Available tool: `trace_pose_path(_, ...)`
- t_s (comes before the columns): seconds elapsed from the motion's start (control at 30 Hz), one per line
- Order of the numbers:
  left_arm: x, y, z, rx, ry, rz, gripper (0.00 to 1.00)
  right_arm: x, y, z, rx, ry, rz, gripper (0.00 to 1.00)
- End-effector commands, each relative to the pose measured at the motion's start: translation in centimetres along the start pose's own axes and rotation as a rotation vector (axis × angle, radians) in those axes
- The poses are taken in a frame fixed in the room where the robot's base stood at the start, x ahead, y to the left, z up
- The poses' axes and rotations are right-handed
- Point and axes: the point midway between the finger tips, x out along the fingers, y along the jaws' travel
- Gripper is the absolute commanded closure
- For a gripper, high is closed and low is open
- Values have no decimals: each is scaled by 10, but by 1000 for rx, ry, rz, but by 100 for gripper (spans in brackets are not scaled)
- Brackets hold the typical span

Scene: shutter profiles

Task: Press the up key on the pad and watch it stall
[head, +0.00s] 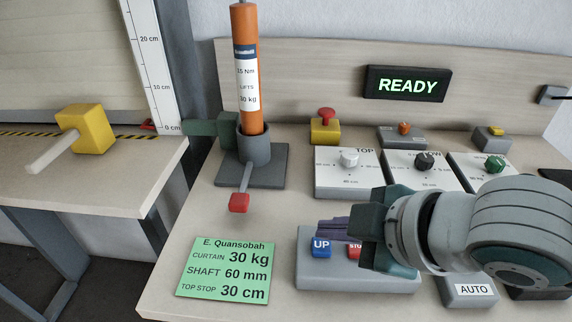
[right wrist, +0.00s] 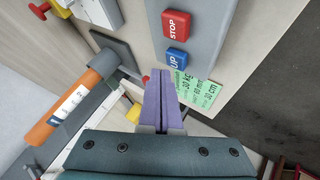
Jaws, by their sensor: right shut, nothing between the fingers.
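The grey key pad (head: 318,276) lies on the bench with a blue UP key (head: 320,248) and a red STOP key (head: 354,252), partly covered by my gripper. Both the UP key (right wrist: 177,58) and the STOP key (right wrist: 174,25) show clear in the right wrist view. My right gripper (head: 322,229) has its purple fingers shut and empty, close to the UP key, just behind it in the head view. Contact cannot be seen. In the right wrist view the fingertips (right wrist: 176,97) point towards the UP key. The display (head: 407,84) reads READY. My left gripper is not in view.
An orange motor tube (head: 245,90) stands in a grey holder with a red-tipped lever. A green card (head: 228,268) reads curtain 30 kg, shaft 60 mm, top stop 30 cm. Dial boxes (head: 347,182) stand behind the pad. A centimetre scale (head: 152,70) stands left.

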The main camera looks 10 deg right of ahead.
Motion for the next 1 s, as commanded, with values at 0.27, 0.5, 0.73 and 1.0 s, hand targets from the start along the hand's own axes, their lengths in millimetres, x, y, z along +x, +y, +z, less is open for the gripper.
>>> trace_pose_path(0.27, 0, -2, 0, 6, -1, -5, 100, 0, 0, 0, 0, 0, 0, 100)
trace_pose_path(0.5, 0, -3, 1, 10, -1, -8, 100, 0, 0, 0, 0, 0, 0, 100)
trace_pose_path(0.73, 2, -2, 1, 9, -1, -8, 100, 4, -3, 2, 0, 1, 0, 100)
trace_pose_path(1.0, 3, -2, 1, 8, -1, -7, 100, 6, -4, 4, 0, 0, 0, 100)
